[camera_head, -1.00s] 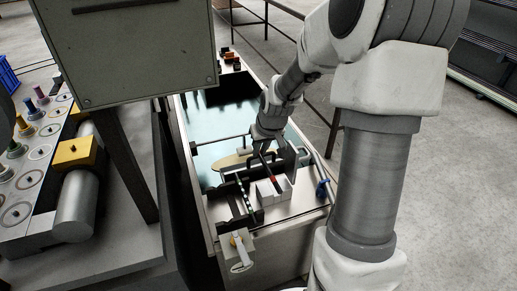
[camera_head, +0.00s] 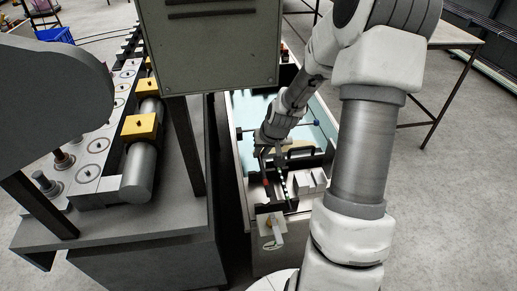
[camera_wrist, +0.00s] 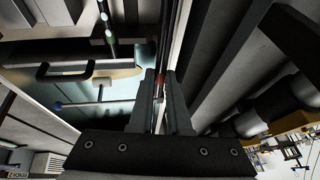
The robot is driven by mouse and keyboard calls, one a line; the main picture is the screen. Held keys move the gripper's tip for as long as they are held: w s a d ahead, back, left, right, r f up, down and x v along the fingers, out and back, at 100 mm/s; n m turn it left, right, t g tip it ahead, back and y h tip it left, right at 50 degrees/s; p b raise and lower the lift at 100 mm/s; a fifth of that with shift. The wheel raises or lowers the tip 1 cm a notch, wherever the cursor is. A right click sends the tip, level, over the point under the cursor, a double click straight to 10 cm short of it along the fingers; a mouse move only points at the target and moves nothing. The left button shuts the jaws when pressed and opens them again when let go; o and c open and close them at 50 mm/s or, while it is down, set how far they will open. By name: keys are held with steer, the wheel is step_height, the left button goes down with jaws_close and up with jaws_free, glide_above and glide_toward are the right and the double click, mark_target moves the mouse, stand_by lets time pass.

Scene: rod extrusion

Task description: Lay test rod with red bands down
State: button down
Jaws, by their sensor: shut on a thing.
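The test rod with red bands is a thin dark rod; its red band (camera_head: 265,183) shows below my gripper (camera_head: 262,147) in the head view.
White notched blocks (camera_head: 309,181) stand to the right of the banded rod. A clamp with a light handle (camera_head: 272,231) is on the trough's front end. A grey cabinet (camera_head: 207,45) on a dark post and a machine bench with yellow blocks (camera_head: 141,127) stand close on the left.

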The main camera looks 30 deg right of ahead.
mark_target(258, 175)
steer(key=shift+f, duration=0.15)
stand_by(0.3)
step_height(258, 175, down, 8)
steer(key=b, duration=0.6)
steer(key=shift+b, duration=0.35)
steer(key=shift+s+f, duration=0.15)
steer(key=shift+f, duration=0.05)
